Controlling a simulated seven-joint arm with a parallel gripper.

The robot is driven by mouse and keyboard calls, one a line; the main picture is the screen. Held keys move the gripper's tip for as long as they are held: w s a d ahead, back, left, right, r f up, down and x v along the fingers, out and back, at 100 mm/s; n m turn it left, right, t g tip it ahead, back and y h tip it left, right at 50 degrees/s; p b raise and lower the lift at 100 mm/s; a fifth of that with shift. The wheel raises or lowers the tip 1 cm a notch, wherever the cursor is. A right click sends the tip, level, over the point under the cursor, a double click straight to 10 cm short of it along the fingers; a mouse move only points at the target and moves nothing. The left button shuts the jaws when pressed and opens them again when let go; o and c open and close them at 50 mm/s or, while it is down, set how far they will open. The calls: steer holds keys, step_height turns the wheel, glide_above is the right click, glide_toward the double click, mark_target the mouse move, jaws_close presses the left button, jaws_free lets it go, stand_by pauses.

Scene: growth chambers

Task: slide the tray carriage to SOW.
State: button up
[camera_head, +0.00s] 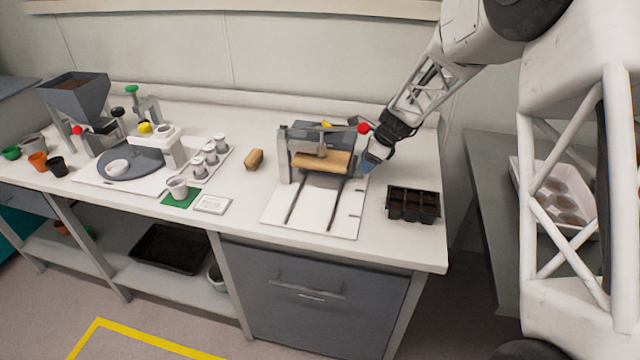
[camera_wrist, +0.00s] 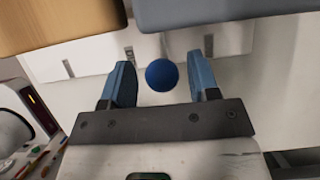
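The rail station has a white base plate (camera_head: 275,215) with two dark rails (camera_head: 336,200) running toward the front edge. A grey frame (camera_head: 284,155) stands over the rear of the rails, with a wooden block (camera_head: 322,161) under it. The tray carriage cannot be clearly told apart from these parts, and no SOW label is readable. In the wrist view a blue ball knob (camera_wrist: 161,75) sits between the blue fingers of my gripper (camera_wrist: 160,82), with a small gap on each side. My gripper (camera_head: 372,163) is open at the station's right side.
A black cell tray (camera_head: 413,204) stands to the right, close to my gripper. A red knob (camera_head: 364,128) is on the frame near my wrist. The front rails are clear.

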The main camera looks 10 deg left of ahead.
steer(key=shift+r, duration=0.1)
steer(key=shift+r, duration=3.9)
steer(key=shift+s+d+r, duration=0.2)
steer(key=shift+s+r, duration=0.05)
steer(key=shift+r, duration=0.05)
steer(key=s+d+r+n+h, duration=0.1)
steer(key=s+d+r+n, duration=0.3)
steer(key=s, duration=0.4)
steer(key=s+d+r+n+t+h, duration=0.1)
steer(key=s+d+r+n, duration=0.1)
steer(key=s+d+r, duration=0.35)
steer(key=s+d+r+n+h, duration=0.1)
steer(key=s+d+r+n, duration=0.3)
steer(key=s, duration=0.6)
steer(key=s+d+f+n+h, duration=0.1)
steer(key=s+d+n, duration=0.3)
steer(key=s, duration=0.8)
steer(key=s+d+f+n+t+h, duration=0.1)
steer(key=s+d+f+n, duration=0.1)
steer(key=s+d, duration=0.5)
steer(key=s+n, duration=0.1)
steer(key=s, duration=0.4)
steer(key=shift+s+n+t, duration=0.15)
steer(key=shift+n+t, duration=0.15)
steer(key=shift+n, duration=0.1)
